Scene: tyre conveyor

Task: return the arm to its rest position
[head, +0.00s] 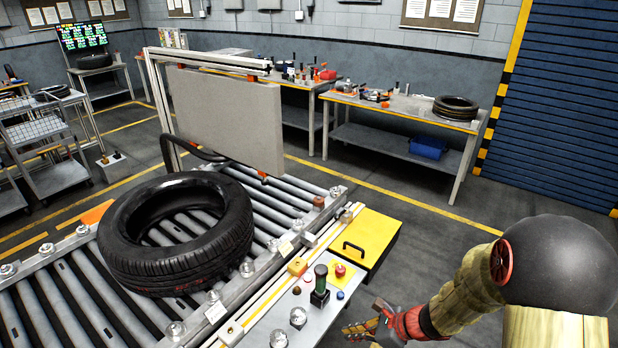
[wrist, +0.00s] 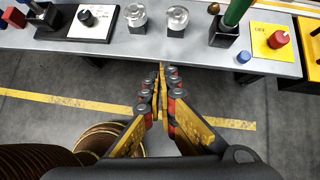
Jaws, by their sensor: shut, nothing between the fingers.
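My gripper (head: 362,330) is at the lower right in the head view, beside the near edge of the control panel (head: 309,318). In the wrist view my gripper (wrist: 160,68) points toward the panel edge (wrist: 185,62). Its yellow fingers meet at the tips, with nothing between them. My arm bends up from the gripper to a dark round joint at the right of the head view.
The panel carries a green-handled lever (head: 320,284), a red button (head: 340,270) on yellow and clear-domed knobs (head: 298,317). A black tyre (head: 176,232) lies on the roller conveyor (head: 100,306). A grey hanging panel (head: 228,118) stands behind it. Floor (head: 420,255) right of the yellow box (head: 366,240) is clear.

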